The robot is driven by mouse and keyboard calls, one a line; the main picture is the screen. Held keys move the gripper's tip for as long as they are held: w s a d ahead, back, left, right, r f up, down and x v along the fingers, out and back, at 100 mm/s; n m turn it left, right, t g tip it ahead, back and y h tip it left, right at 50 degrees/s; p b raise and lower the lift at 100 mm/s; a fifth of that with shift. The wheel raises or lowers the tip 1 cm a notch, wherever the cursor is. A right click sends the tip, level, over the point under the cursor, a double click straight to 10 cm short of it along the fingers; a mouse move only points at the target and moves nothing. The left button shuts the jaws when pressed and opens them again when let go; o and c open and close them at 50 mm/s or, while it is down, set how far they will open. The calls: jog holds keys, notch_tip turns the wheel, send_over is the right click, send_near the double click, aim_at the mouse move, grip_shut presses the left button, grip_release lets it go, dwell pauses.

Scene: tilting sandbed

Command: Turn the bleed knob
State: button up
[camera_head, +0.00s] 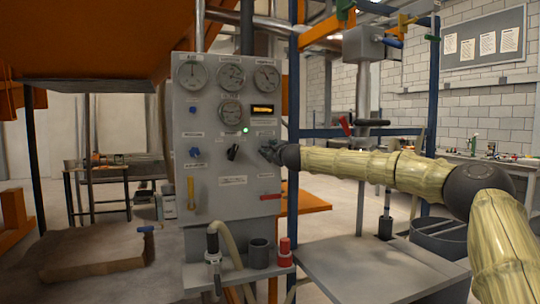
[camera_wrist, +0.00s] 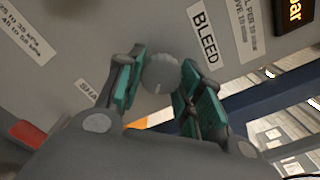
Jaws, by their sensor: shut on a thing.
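The bleed knob (camera_wrist: 160,72) is a round grey ribbed knob with a pale index mark, on the grey panel beside the "BLEED" label (camera_wrist: 204,37). My gripper (camera_wrist: 163,78) has its teal-padded fingers on either side of the knob and is shut on it. In the head view my gripper (camera_head: 270,152) is at the right side of the upright panel (camera_head: 215,207), with my arm reaching in from the right. The knob is hidden behind the gripper there.
The panel carries several gauges (camera_head: 230,75), a lit display (camera_head: 262,109), a black selector (camera_head: 232,152), blue knobs (camera_head: 194,152) and a red lever (camera_head: 271,197). A blue post (camera_head: 293,80) stands just right of it. A hose (camera_head: 228,243) and a red fitting (camera_head: 285,252) are below.

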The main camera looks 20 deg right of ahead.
jog(key=shift+d+f+m, duration=0.1)
jog(key=shift+f+m, duration=0.1)
jog(key=shift+m, duration=0.2)
jog(key=o, duration=1)
jog(key=shift+d, duration=0.1)
jog(key=shift+s+r, duration=0.1)
jog(key=s, duration=1.1)
jog(key=shift+s+d, duration=0.2)
jog(key=shift+s, duration=0.2)
